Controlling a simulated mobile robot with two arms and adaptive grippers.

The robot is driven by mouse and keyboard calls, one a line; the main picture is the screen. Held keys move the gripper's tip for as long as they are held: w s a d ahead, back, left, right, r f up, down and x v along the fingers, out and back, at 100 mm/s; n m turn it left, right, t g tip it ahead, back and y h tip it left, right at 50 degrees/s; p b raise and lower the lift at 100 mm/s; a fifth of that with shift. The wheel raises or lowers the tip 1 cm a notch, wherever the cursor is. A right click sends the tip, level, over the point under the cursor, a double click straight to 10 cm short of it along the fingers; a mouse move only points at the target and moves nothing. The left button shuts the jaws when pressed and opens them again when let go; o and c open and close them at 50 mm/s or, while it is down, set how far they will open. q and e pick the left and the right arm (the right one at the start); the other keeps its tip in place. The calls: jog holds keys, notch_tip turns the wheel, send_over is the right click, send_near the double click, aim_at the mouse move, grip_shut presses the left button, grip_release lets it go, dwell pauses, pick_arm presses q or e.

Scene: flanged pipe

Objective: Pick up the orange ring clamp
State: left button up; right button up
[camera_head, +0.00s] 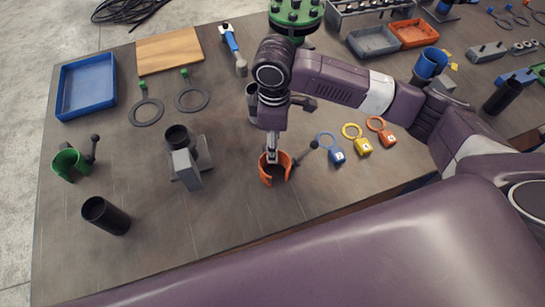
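The orange ring clamp (267,178) is an open C-shaped band near the middle front of the table, with a dark ball-ended lever (309,150) pointing up to the right. My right gripper (271,158) reaches down from above, with its tips at the far rim of the clamp. The fingers look close together and overlap the rim in this view. I cannot tell whether they grip the band or only stand beside it. I cannot tell whether the clamp rests on the table or is slightly raised. My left gripper is not in view.
A grey vise-like block (188,168) stands left of the clamp. A green ring clamp (71,160) and a black tube (106,215) are further left. Blue, yellow and orange tags (362,146) with rings lie to the right. A green flange (296,14) stands behind.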

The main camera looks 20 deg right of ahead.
notch_tip(320, 180, down, 3)
jog(key=shift+a+r, duration=0.15)
jog(key=shift+f, duration=0.55)
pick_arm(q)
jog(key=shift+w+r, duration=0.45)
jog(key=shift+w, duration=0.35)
pick_arm(e)
grip_shut()
jog(key=shift+r, duration=0.1)
